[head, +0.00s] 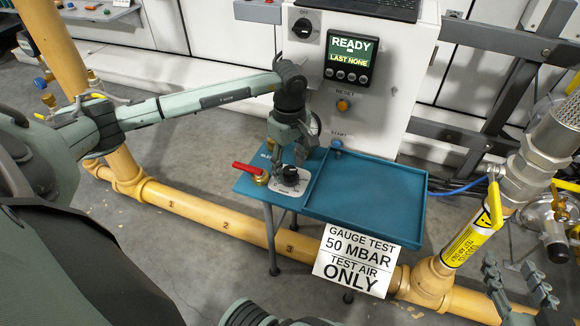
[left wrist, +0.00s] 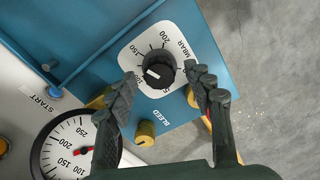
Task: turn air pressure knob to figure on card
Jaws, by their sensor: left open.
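The black air pressure knob (head: 291,173) sits on a white dial plate on the small teal table. In the left wrist view the knob (left wrist: 160,70) shows a white mark pointing lower left, near the 100 figure. My left gripper (head: 290,152) is above the knob. In the left wrist view its open fingers (left wrist: 164,88) lie on either side of the knob; contact cannot be told. The white card (head: 358,260) at the table's front reads "GAUGE TEST 50 MBAR TEST AIR ONLY". My right gripper (head: 518,288) is open and empty at the lower right, away from the table.
A red-handled valve (head: 250,170) stands left of the knob. A round gauge (left wrist: 75,150) and a brass BLEED fitting (left wrist: 145,132) are close by. The blue tray (head: 400,205) is empty. The panel display (head: 350,55) reads "READY LAST NONE". Yellow pipe (head: 210,212) runs below.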

